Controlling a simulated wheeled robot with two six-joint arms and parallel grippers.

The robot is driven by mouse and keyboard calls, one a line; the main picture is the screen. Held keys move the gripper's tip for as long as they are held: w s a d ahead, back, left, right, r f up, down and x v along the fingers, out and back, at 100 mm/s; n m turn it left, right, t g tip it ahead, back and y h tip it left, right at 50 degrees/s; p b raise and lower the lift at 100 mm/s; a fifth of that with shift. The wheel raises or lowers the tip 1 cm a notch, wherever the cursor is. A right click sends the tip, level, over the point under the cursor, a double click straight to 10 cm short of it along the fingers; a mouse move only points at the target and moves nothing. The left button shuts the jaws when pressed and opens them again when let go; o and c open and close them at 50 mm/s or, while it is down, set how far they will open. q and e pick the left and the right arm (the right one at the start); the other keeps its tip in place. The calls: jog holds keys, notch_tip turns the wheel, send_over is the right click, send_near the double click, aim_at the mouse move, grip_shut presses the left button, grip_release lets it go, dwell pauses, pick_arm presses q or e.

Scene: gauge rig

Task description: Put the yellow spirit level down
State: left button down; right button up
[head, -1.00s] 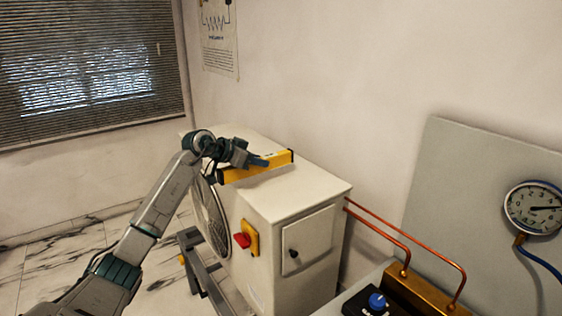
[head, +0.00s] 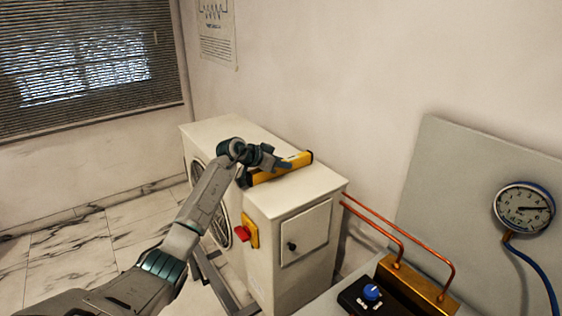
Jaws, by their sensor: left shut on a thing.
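The yellow spirit level (head: 294,163) has black end caps and lies along the top of the white cabinet (head: 218,130), at its front part. My left gripper (head: 282,164) is shut on the level near its middle, from the left side. I cannot tell whether the level touches the cabinet top or is held just above it. Part of the level is hidden behind the gripper. My right gripper is not in view.
The cabinet has a fan grille on its left side and a red switch (head: 242,233) on a yellow plate. Copper pipes (head: 407,232) run right to a brass block (head: 412,287). A blue knob (head: 372,291) and a pressure gauge (head: 524,208) are at right. The cabinet's back top is clear.

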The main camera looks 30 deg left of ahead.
pick_arm(q)
jog(key=c, duration=1.2)
grip_release()
jog(key=shift+o, duration=0.2)
jog(key=shift+s+a+r, duration=0.15)
jog(key=shift+s, duration=0.15)
notch_tip(320, 180, up, 5)
jog(key=b, duration=0.4)
send_over(256, 176)
jog(key=w+a, duration=0.1)
jog(key=shift+a, duration=0.1)
jog(key=shift+s+a+r, duration=0.1)
jog(key=shift+s+r, duration=0.15)
jog(key=shift+s, duration=0.15)
